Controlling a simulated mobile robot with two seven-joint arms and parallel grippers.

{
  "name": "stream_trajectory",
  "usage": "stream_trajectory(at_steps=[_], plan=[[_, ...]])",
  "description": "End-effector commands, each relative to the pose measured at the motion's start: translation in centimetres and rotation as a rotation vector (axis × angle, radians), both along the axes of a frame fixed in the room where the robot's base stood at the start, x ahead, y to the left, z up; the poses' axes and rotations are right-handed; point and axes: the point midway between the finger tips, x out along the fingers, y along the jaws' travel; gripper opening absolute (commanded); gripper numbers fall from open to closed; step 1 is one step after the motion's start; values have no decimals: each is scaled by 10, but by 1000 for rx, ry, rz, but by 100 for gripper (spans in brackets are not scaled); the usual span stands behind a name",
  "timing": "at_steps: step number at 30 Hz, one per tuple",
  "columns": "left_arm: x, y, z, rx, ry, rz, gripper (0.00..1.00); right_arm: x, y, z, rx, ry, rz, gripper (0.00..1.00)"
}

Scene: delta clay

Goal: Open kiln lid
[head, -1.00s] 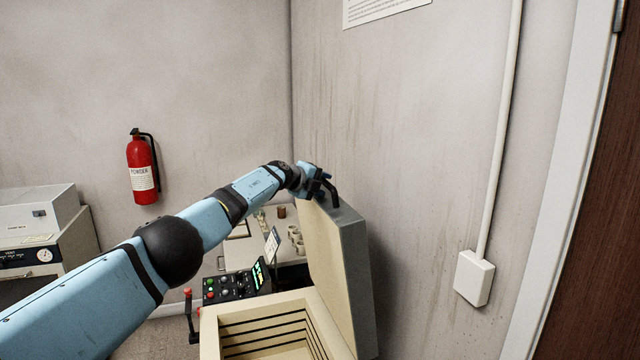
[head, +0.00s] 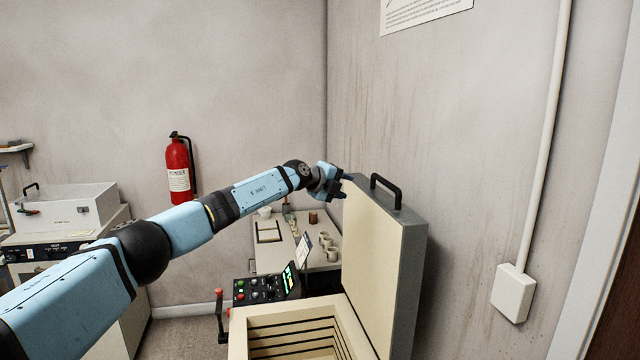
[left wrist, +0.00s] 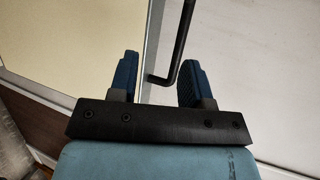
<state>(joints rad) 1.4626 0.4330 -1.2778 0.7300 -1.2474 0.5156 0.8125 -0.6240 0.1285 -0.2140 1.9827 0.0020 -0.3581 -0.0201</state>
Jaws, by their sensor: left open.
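The kiln lid (head: 372,262) stands upright, swung open against the right side of the kiln (head: 238,330). Its pale inner face is toward the left and its grey edge toward the right. The black lid handle (head: 385,188) is on top and also shows in the left wrist view (left wrist: 178,48). My left gripper (head: 345,184) is at the lid's upper left corner, beside the handle and apart from it. In the left wrist view its two blue fingers (left wrist: 160,80) are spread, with the handle's end just ahead of the gap. My right gripper is not seen.
A control panel (head: 262,288) with buttons and a lit screen sits left of the kiln opening. Behind it is a white table (head: 268,262) with small cups. A wall and conduit box (head: 513,292) are at the right. A fire extinguisher (head: 178,168) hangs on the back wall.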

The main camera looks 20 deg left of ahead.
Motion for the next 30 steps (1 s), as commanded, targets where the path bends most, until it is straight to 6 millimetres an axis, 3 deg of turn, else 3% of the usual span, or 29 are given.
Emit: stream_trajectory(at_steps=[13, 30], plan=[[-61, 36, 23, 2, -1, -3, 44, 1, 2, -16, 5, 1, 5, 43], [-72, 39, 30, 2, 5, -6, 44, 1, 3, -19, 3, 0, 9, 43]])
